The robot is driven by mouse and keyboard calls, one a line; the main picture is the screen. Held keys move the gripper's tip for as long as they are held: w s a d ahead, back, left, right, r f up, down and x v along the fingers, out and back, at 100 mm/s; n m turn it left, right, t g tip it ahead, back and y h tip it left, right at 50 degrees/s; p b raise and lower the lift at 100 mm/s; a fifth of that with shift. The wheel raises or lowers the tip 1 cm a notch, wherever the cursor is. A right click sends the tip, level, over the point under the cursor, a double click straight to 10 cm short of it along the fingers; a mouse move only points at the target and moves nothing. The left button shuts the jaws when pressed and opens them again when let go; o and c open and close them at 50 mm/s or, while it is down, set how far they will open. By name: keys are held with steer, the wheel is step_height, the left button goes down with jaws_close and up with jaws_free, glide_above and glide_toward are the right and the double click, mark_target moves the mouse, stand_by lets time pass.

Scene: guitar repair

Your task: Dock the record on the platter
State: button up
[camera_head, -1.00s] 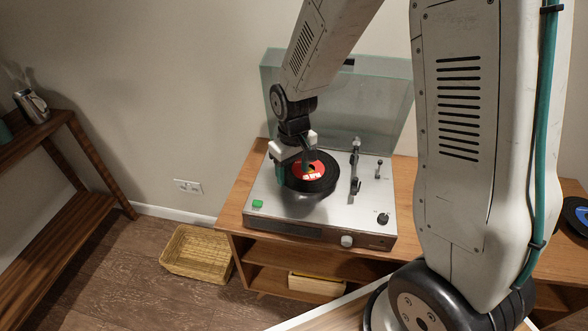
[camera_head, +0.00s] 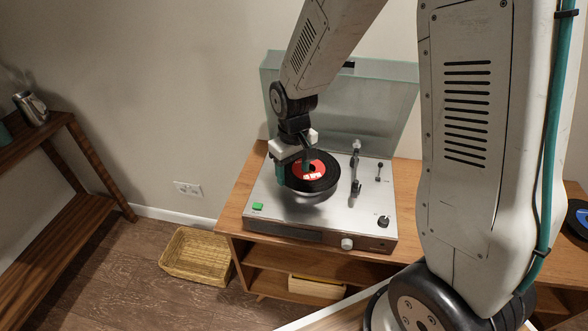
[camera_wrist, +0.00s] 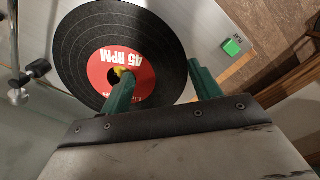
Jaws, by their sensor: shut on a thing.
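The black record (camera_head: 322,185) with a red label is over the deck of the silver turntable (camera_head: 268,205); it also shows in the wrist view (camera_wrist: 80,50), where the label reads 45 RPM. My gripper (camera_head: 292,176) is shut on the record from its left side. In the wrist view my gripper (camera_wrist: 162,85) has one green finger over the label near the centre hole and the other just outside the rim. A yellow piece (camera_wrist: 122,72) shows at the hole. The platter is mostly hidden under the record. I cannot tell whether they touch.
The tonearm (camera_head: 356,175) stands right of the record. The clear lid (camera_head: 385,100) is raised behind. A green button (camera_head: 258,206) is at the deck's front left. The wooden cabinet (camera_head: 232,215) bears the turntable. A wicker basket (camera_head: 195,262) is on the floor.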

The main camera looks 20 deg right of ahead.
steer(key=shift+s+f, duration=0.1)
steer(key=shift+f, duration=0.65)
stand_by(0.3)
steer(key=o, duration=0.6)
steer(key=shift+o, duration=0.5)
steer(key=shift+s+f, duration=0.1)
steer(key=shift+r, duration=0.6)
steer(key=shift+w+r, duration=0.2)
steer(key=shift+r, duration=1.25)
step_height(320, 180, up, 7)
